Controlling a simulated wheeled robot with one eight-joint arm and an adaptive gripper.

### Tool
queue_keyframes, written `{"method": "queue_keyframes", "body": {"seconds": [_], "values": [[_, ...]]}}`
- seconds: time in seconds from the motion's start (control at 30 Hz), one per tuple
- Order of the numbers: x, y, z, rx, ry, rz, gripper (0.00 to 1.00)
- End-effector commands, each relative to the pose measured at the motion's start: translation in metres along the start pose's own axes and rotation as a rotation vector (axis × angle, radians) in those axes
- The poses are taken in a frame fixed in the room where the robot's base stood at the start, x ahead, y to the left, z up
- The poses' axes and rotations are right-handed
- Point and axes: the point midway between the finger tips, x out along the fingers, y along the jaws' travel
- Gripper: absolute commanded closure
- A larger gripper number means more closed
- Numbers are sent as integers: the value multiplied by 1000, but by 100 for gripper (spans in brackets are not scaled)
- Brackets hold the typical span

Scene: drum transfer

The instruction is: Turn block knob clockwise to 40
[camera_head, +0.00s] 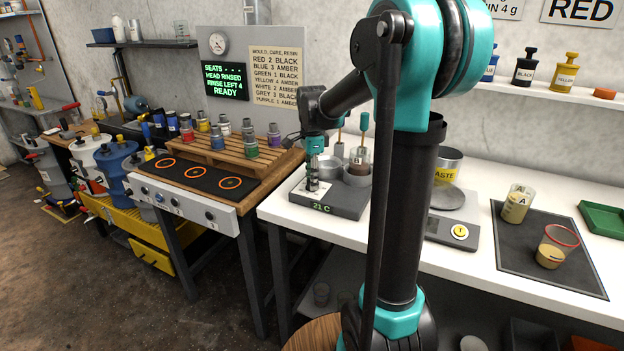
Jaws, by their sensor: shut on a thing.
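The grey block (350,203) stands at the left end of the white bench, and its green display reads 21 C. My gripper (313,187) points down over the left part of the block's top, with its dark fingers shut at the place of the block knob. The knob itself is hidden behind the fingers, so I cannot read its pointer or any scale. A metal pot (331,169) and a dark round holder (357,175) with a jar in it stand just behind and right of the gripper.
My arm crosses the middle of the view and hides part of the bench. To the right are a scale (446,231) and a dark mat (540,282) with two cups. To the left, a wooden rack (215,160) holds several small jars beside a panel with orange rings.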

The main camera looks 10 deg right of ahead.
Motion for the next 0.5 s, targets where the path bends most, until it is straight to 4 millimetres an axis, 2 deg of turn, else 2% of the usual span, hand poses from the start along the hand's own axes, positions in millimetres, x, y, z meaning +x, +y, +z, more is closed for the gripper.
{"method": "queue_keyframes", "body": {"seconds": [0.5], "values": [[0, 0, 0, 466, 0, -1, 100]]}}
